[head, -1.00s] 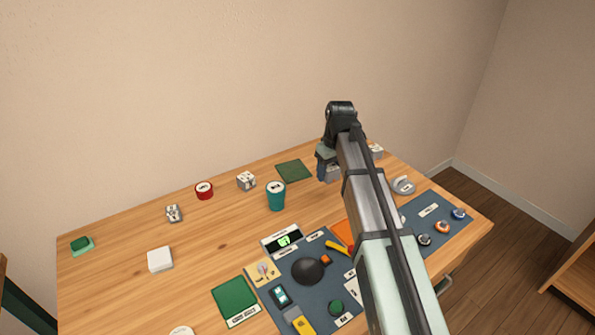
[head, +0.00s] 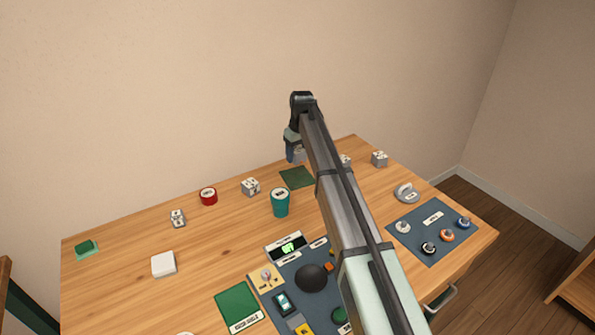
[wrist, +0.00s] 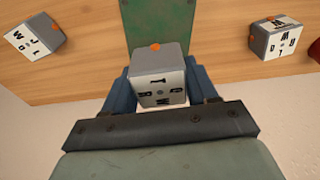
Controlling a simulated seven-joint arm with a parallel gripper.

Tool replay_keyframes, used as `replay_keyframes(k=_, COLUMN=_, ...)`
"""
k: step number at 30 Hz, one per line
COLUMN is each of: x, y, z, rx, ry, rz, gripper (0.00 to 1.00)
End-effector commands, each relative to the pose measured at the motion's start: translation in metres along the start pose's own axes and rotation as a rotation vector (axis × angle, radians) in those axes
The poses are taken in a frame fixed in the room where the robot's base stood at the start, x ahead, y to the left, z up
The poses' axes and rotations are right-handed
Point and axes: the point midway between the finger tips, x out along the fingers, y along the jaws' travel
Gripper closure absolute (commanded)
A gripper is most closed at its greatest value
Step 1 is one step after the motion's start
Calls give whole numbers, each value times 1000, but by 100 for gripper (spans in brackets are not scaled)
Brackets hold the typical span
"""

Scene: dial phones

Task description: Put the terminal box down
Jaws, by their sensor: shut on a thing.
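My gripper (wrist: 160,88) is shut on a grey terminal box (wrist: 160,65) with a white lettered face and an orange dot on top. Its blue fingers sit on both sides of the box in the wrist view. In the head view my gripper (head: 294,152) is at the back of the table, by the far edge of a dark green mat (head: 297,177). In the wrist view the green mat (wrist: 157,22) shows just beyond the held box. I cannot tell whether the box touches anything below it.
Similar grey lettered boxes stand on either side in the wrist view, one at the left (wrist: 35,37) and one at the right (wrist: 277,38). A teal cup (head: 280,203) stands in front of the mat. A red round item (head: 208,196) is farther left. The wall is close behind.

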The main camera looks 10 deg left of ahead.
Motion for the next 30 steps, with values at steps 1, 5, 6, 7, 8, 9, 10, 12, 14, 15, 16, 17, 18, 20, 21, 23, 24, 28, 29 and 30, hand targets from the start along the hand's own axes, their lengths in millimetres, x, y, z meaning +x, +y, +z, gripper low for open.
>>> replay_keyframes(k=1, x=9, y=0, z=2, rx=0, ry=-1, rz=-1, gripper=74)
replay_keyframes(k=5, x=28, y=0, z=4, rx=0, ry=-1, rz=0, gripper=74)
replay_keyframes(k=6, x=30, y=0, z=4, rx=0, ry=0, rz=0, gripper=74)
replay_keyframes(k=7, x=32, y=0, z=4, rx=0, ry=0, rz=0, gripper=74)
replay_keyframes(k=8, x=34, y=0, z=4, rx=0, ry=0, rz=0, gripper=74)
replay_keyframes(k=9, x=36, y=0, z=5, rx=0, ry=0, rz=0, gripper=74)
replay_keyframes(k=10, x=38, y=0, z=5, rx=0, ry=-1, rz=0, gripper=74)
replay_keyframes(k=12, x=46, y=0, z=6, rx=0, ry=-2, rz=-1, gripper=74)
replay_keyframes(k=14, x=54, y=0, z=7, rx=0, ry=-1, rz=-1, gripper=74)
replay_keyframes(k=15, x=59, y=0, z=8, rx=0, ry=-1, rz=0, gripper=74)
replay_keyframes(k=16, x=62, y=0, z=8, rx=0, ry=-1, rz=0, gripper=74)
replay_keyframes(k=17, x=65, y=0, z=8, rx=0, ry=-1, rz=-1, gripper=74)
replay_keyframes(k=18, x=68, y=0, z=9, rx=-1, ry=-1, rz=-1, gripper=74)
replay_keyframes(k=20, x=70, y=0, z=9, rx=-1, ry=-1, rz=0, gripper=74)
replay_keyframes(k=21, x=70, y=0, z=9, rx=-1, ry=0, rz=0, gripper=74)
replay_keyframes(k=23, x=69, y=0, z=9, rx=-1, ry=0, rz=0, gripper=74)
replay_keyframes(k=24, x=69, y=0, z=9, rx=-1, ry=0, rz=0, gripper=74)
replay_keyframes(k=28, x=70, y=0, z=9, rx=-1, ry=0, rz=0, gripper=74)
replay_keyframes(k=29, x=71, y=0, z=9, rx=-1, ry=0, rz=0, gripper=74)
replay_keyframes(k=30, x=72, y=0, z=9, rx=-1, ry=0, rz=0, gripper=74)
